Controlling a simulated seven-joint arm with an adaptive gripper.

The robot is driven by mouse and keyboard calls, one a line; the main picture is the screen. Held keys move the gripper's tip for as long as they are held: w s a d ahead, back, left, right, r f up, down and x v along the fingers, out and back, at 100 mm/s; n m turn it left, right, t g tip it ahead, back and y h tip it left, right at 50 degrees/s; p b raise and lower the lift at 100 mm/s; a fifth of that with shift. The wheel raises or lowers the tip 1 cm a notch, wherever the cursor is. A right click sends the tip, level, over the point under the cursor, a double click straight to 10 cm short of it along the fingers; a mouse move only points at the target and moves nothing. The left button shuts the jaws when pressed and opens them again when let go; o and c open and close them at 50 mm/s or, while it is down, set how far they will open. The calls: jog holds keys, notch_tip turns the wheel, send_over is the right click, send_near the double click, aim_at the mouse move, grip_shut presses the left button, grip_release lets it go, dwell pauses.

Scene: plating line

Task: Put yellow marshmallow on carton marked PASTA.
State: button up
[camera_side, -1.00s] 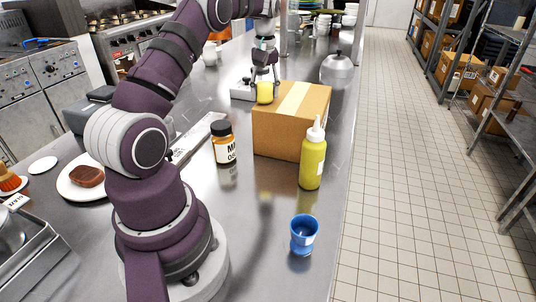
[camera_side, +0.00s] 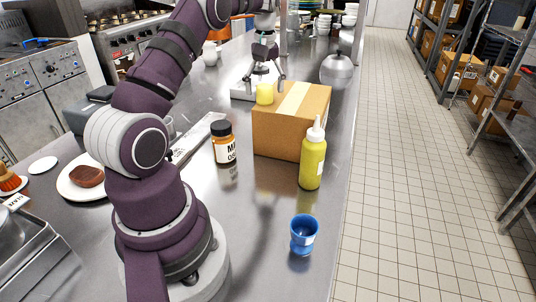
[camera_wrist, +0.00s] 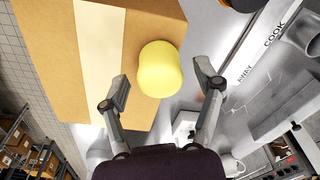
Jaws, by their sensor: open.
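The yellow marshmallow (camera_side: 264,94) stands upright at the left edge of the top of a brown cardboard carton (camera_side: 280,131). No PASTA mark on the carton can be read. In the wrist view the marshmallow (camera_wrist: 159,68) overlaps the edge of the carton (camera_wrist: 45,60), so how much of its base is on the top is hidden. My gripper (camera_side: 265,79) is open just above and behind the marshmallow. In the wrist view its two fingers (camera_wrist: 163,84) are spread to either side of the marshmallow, with a gap on each side.
A yellow-green squeeze bottle (camera_side: 313,160) stands right in front of the carton. A labelled jar with a black lid (camera_side: 224,144) is to its left. A blue cup (camera_side: 304,235) stands nearer the front. A silver lidded pot (camera_side: 336,70) is behind the carton.

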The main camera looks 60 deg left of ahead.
aim_at(265, 85)
jog(key=r, duration=0.5)
jog(key=shift+d+r, duration=0.3)
jog(key=shift+r, duration=0.1)
jog(key=s+d+r+m+t, duration=0.1)
jog(key=d+r+m+t, duration=0.2)
jog(key=d, duration=0.4)
jog(key=s+d+r+m, duration=0.2)
jog(key=d+r+m, duration=0.1)
jog(key=d+m, duration=0.3)
jog(key=s+d+f+m+t+h, duration=0.1)
jog(key=s+d+f+m+t, duration=0.1)
jog(key=s+d+f+m, duration=0.3)
jog(key=s+d, duration=0.3)
jog(key=d, duration=0.2)
jog(key=shift+d+f+m, duration=0.15)
jog(key=shift+f+m, duration=0.15)
jog(key=shift+f, duration=0.1)
